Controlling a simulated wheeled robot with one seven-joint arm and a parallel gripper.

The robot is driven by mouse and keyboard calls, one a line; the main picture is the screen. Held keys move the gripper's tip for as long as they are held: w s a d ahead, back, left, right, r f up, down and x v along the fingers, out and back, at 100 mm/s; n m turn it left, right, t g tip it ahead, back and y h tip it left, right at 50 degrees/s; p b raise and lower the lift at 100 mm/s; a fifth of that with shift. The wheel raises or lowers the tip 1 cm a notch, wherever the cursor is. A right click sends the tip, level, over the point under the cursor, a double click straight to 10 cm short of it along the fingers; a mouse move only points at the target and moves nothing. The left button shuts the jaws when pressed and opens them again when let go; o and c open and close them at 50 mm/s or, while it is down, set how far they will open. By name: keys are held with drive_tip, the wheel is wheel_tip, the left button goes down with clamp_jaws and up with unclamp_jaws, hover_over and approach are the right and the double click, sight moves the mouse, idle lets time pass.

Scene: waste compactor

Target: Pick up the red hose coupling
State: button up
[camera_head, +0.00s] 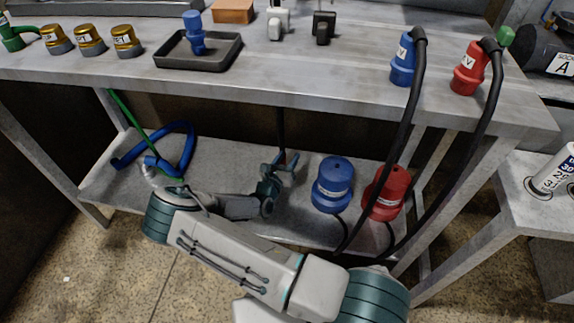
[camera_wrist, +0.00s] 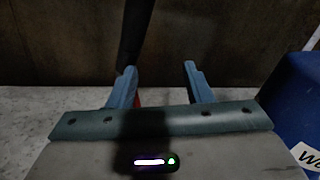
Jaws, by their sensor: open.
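One red coupling (camera_head: 470,68) stands on the bench top at the right, with a black hose from its top. A second red coupling (camera_head: 385,192) stands on the lower shelf, right of a blue one. My gripper (camera_head: 285,160) is open over the lower shelf, left of the blue coupling and apart from both shelf couplings. In the wrist view its fingers (camera_wrist: 160,80) have an empty gap between them. A small bit of red shows by the left finger there; I cannot tell what it belongs to.
A blue coupling (camera_head: 332,185) stands on the shelf between my gripper and the red one; it also shows in the wrist view (camera_wrist: 295,105). Black hoses hang in front of the shelf's right side. A black vertical line (camera_wrist: 135,35) rises behind my fingers. A blue hose loop (camera_head: 185,150) lies left.

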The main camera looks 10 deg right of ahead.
clamp_jaws()
unclamp_jaws()
drive_tip(key=shift+a, duration=0.1)
